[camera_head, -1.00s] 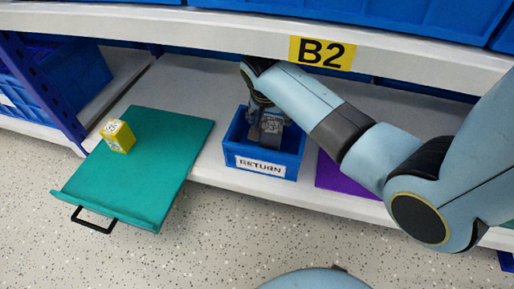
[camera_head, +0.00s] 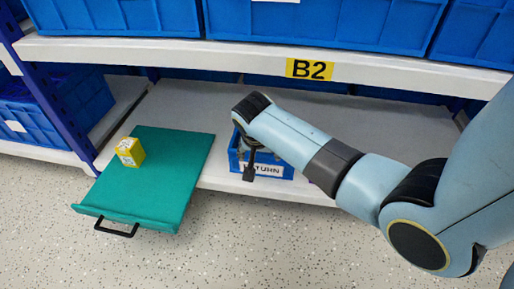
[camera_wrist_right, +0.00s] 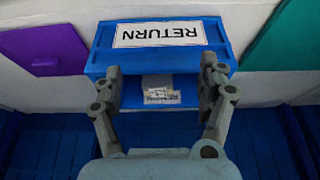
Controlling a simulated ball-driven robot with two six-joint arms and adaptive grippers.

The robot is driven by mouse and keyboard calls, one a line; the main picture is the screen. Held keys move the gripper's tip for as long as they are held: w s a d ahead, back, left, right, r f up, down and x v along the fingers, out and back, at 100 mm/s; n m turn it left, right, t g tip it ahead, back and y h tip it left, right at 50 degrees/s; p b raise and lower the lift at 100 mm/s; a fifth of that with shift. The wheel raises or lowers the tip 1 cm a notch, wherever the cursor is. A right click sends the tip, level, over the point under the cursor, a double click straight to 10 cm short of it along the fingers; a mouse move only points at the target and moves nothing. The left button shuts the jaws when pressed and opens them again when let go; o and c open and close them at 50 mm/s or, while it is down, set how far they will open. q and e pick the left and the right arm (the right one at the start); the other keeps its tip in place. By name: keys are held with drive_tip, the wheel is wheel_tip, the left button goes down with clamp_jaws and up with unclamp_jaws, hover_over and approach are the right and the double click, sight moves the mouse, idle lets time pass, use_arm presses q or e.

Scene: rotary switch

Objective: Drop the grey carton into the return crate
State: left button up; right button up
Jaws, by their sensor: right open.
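The blue return crate (camera_head: 287,173), with a white RETURN label, stands at the front of the lower shelf. In the right wrist view the crate (camera_wrist_right: 100,55) shows with its label upside down. The grey carton (camera_wrist_right: 160,92), with a printed label, lies inside the crate. My arm and gripper hide most or all of it in the head view. My right gripper (camera_head: 253,168) is above the crate, partly in front of it. In the right wrist view my right gripper (camera_wrist_right: 162,78) is open, its fingers apart with nothing held between them. My left gripper is not in view.
A yellow box (camera_head: 130,152) stands on a teal pull-out tray (camera_head: 155,190) with a black handle, left of the crate. A purple mat or panel (camera_wrist_right: 45,45) lies beside the crate. The upper shelf edge with the B2 sign (camera_head: 309,68) runs above my arm.

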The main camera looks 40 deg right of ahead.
drive_tip(key=s+a+r+n+t+y, duration=0.1)
drive_tip(key=s+a+n, duration=0.15)
drive_tip(key=s, duration=0.45)
drive_tip(key=s+a+n+t+y, duration=0.1)
drive_tip(key=s+n, duration=0.2)
drive_tip(key=s, duration=0.4)
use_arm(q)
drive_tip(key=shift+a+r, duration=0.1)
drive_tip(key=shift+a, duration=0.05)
use_arm(e)
drive_tip(key=s+a+r+n+t+y, duration=0.1)
drive_tip(key=s+r+n, duration=0.4)
drive_tip(key=s+r, duration=0.5)
drive_tip(key=a+t, duration=0.1)
drive_tip(key=a, duration=0.1)
drive_tip(key=shift+a+y, duration=0.3)
drive_tip(key=shift+a, duration=0.1)
